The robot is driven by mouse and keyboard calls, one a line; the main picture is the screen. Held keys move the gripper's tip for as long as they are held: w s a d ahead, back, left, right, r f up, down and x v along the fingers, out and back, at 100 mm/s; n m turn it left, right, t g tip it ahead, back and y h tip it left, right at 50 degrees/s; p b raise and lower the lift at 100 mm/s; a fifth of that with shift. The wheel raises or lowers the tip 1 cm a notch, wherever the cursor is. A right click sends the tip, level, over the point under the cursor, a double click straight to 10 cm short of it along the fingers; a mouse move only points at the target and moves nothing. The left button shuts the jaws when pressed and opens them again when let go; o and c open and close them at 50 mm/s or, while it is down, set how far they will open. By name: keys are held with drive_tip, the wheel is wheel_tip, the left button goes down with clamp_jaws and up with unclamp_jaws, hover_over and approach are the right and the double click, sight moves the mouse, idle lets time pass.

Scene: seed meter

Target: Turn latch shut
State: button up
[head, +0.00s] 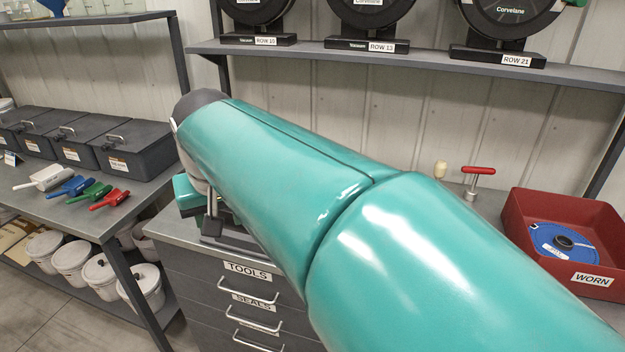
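The latch cannot be made out in the head view; my large teal arm crosses the middle and covers much of the bench (180,228). A dark grey base with an upright metal piece (211,226) shows partly on the bench, just below my arm. I cannot tell whether it belongs to the meter being worked on. A small teal part shows beside it, probably of my own arm. My gripper's fingers cannot be made out.
Black seed meters (367,14) stand on the shelf (420,61) above. A red WORN bin (521,247) holding a blue disc (556,243) and a red-handled tool (478,171) are at right. Colored scoops (97,191) and dark lidded boxes (134,151) occupy the left table.

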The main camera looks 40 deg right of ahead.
drive_tip(key=w+d+r+m+g, duration=0.1)
drive_tip(key=w+d+r+m, duration=0.2)
drive_tip(key=w+d, duration=0.5)
drive_tip(key=w+d+f+m+g, duration=0.1)
drive_tip(key=d+m, duration=0.2)
drive_tip(key=d, duration=0.6)
drive_tip(key=w+d+f+m+g+y, duration=0.1)
drive_tip(key=d+m, duration=0.1)
drive_tip(key=d, duration=0.7)
drive_tip(key=w+d+f+m+g, duration=0.1)
drive_tip(key=d+f+m, duration=0.15)
drive_tip(key=d, duration=0.65)
drive_tip(key=f, duration=1.3)
drive_tip(key=shift+d, duration=0.2)
clamp_jaws()
